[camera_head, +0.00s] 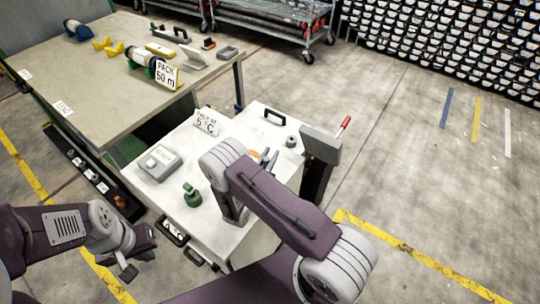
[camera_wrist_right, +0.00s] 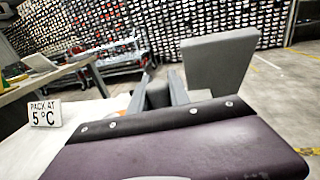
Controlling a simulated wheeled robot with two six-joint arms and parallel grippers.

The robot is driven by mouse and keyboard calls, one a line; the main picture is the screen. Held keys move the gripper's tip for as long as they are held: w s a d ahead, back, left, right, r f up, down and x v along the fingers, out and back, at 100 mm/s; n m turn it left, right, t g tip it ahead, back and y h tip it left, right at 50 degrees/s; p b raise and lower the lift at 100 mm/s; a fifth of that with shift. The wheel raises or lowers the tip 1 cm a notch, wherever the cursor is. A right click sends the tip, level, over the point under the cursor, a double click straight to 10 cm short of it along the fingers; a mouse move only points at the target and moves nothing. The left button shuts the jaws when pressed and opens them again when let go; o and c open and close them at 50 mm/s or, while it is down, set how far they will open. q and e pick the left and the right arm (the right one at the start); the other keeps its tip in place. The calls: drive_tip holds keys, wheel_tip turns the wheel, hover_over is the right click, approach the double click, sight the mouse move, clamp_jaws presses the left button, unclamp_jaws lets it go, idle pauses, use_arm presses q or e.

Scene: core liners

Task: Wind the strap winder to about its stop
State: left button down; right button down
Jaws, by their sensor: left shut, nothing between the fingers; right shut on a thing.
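The likely strap winder is a grey block-topped post (camera_head: 322,147) with a red-tipped lever (camera_head: 343,126), at the right edge of the white bench. Its grey block (camera_wrist_right: 218,62) also shows large in the right wrist view. My right gripper (camera_head: 268,160) is low over the bench just left of the post, partly hidden by my arm. In the right wrist view its fingers (camera_wrist_right: 162,92) stand either side of a dark grey piece (camera_wrist_right: 158,95) and are shut on it. Whether that piece belongs to the winder I cannot tell. My left gripper (camera_head: 132,266) is shut and empty, left of the bench.
The white bench (camera_head: 180,192) carries a grey box (camera_head: 160,162), a green bottle-like item (camera_head: 192,195) and a "5 °C" sign (camera_head: 206,122). A larger table (camera_head: 100,88) with rolls and tools stands at the back left.

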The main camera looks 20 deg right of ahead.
drive_tip(key=shift+w, duration=0.1)
drive_tip(key=shift+w+d, duration=0.1)
drive_tip(key=shift+d, duration=0.1)
drive_tip(key=c, duration=1.2)
unclamp_jaws()
drive_tip(key=shift+w, duration=0.1)
drive_tip(key=shift+c, duration=0.2)
drive_tip(key=shift+a, duration=0.1)
drive_tip(key=b+v, duration=0.1)
drive_tip(key=v, duration=0.8)
